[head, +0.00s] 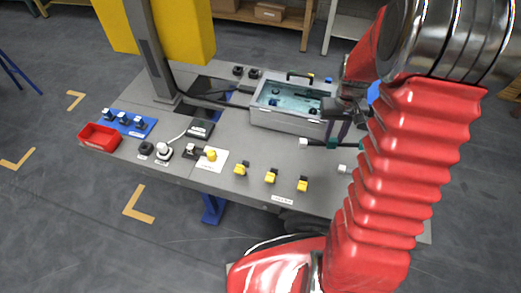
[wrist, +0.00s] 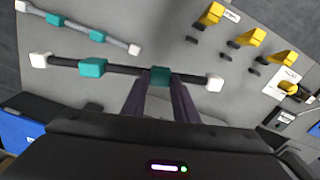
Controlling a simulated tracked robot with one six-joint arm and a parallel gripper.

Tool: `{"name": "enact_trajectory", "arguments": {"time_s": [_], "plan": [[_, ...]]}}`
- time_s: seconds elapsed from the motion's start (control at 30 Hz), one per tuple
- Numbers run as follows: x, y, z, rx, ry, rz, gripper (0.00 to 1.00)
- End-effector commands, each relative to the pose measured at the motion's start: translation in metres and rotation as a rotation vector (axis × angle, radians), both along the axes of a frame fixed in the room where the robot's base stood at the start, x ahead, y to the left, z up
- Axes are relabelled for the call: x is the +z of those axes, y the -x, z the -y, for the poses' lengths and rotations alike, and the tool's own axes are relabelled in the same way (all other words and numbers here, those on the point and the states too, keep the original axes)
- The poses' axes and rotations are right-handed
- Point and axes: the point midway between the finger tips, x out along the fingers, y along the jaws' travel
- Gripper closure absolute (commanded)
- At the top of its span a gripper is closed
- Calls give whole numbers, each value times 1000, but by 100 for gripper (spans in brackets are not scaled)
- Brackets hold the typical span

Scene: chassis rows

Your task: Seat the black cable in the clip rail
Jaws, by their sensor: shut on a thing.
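The black cable (wrist: 125,70) has white end blocks and two teal bands. My gripper (wrist: 160,80) is shut on its teal band nearer the right-hand end in the wrist view. I cannot tell whether the cable touches the table. The clip rail is a row of yellow clips (head: 271,176) near the table's front edge, left of my arm. In the wrist view the clips (wrist: 247,38) stand at upper right, apart from the cable, and look empty.
A grey cable (wrist: 80,28) with teal bands lies beside the black one. A grey open-topped case (head: 288,118) stands behind the gripper. A yellow knob (head: 212,155) on a white plate, a red bin (head: 99,138) and a blue holder (head: 130,122) are further left.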

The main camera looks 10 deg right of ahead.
Motion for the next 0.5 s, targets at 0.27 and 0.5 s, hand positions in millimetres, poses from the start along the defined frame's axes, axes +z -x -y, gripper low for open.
{"name": "enact_trajectory", "arguments": {"time_s": [0.27,0.5], "plan": [[22,-64,-76,123,0,2,100],[42,-104,-152,220,0,2,100]]}}
